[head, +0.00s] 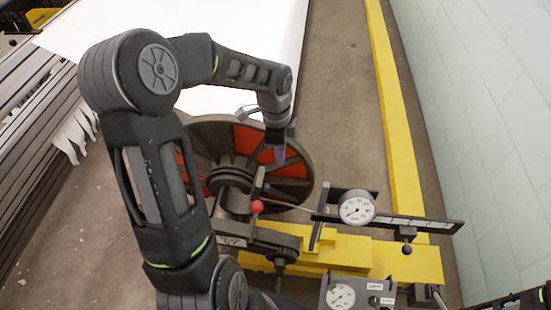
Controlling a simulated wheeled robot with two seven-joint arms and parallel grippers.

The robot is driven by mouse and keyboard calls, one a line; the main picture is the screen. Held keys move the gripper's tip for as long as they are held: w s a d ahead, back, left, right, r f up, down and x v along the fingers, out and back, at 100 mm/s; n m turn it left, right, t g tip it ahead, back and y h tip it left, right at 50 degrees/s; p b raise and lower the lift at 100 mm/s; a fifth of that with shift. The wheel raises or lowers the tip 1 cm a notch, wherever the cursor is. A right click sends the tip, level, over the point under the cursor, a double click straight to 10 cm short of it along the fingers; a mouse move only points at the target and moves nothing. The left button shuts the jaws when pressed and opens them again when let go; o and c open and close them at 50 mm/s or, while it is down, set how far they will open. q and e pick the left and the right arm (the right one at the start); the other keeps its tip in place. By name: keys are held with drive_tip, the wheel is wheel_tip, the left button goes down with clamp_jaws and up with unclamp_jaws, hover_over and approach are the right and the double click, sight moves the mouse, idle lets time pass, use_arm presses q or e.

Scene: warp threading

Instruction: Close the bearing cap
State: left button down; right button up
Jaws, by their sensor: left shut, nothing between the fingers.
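My left arm spans the left and middle of the head view. Its gripper (281,154) is shut and empty, pointing down in front of the large disc with orange-red and dark segments (243,140). Below the gripper is a dark bearing assembly (235,203) at the disc's hub. A dark upright bar (258,180) with a red ball knob (257,207) stands there, close below the gripper with a small apparent gap. I cannot tell exactly which part is the bearing cap or how far it is closed. My right gripper is out of view.
A yellow frame (345,250) carries a dial gauge (357,207) on a dark bar. A second gauge (340,296) sits at the bottom. A pale wall (490,110) bounds the right. White cloth (215,30) lies behind. Bare floor (345,100) is free between cloth and yellow beam.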

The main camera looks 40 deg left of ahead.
use_arm(q)
drive_tip(key=f, duration=0.2)
drive_tip(key=s+a+f, duration=0.1)
drive_tip(key=f, duration=0.2)
drive_tip(key=a+f, duration=0.1)
drive_tip(key=f, duration=0.2)
drive_tip(key=shift+s+a, duration=0.15)
drive_tip(key=shift+s, duration=0.05)
drive_tip(key=shift+s+a, duration=0.1)
drive_tip(key=shift+a, duration=0.15)
